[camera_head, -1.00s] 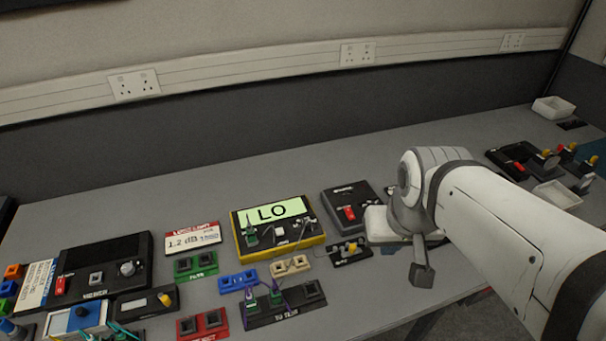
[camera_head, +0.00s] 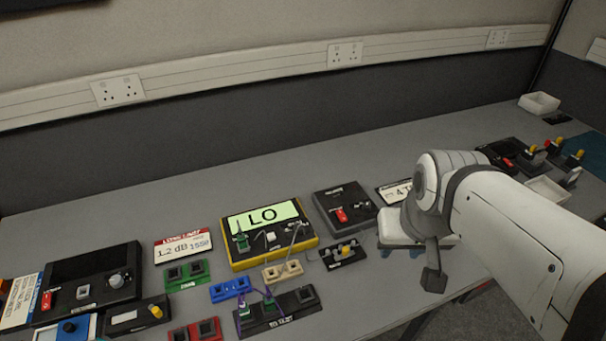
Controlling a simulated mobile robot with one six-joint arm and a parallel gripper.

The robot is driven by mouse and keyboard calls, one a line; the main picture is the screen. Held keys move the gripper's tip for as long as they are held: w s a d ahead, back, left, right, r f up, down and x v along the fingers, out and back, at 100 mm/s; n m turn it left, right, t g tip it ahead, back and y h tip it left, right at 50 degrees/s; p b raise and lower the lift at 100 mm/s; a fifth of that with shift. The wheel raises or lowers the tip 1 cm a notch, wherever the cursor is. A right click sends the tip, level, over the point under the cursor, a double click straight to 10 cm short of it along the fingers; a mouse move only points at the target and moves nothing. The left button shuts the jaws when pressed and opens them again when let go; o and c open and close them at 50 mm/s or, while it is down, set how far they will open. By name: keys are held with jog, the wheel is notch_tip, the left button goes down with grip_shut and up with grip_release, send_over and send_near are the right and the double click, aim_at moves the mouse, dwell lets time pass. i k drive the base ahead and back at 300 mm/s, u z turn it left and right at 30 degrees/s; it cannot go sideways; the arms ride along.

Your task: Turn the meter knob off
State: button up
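The meter (camera_head: 236,260) is a yellow-edged box with a light green display reading LO, lying on the bench left of my arm. Below the display its dark face carries a small pale knob (camera_head: 271,237), a green plug (camera_head: 242,242) at its left and a thin cable at its right. The knob's exact setting is too small to read. My gripper (camera_head: 434,281) shows as a small dark end hanging over the bench's front edge, right of the meter and apart from it. Its fingers cannot be made out.
A dark box with a red switch (camera_head: 340,215) stands right of the meter. The bench behind the meter (camera_head: 200,190) is clear.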

aim_at(300, 230)
jog(key=z, duration=0.05)
jog(key=k, duration=0.95)
jog(key=u, duration=0.45)
jog(key=i, duration=1)
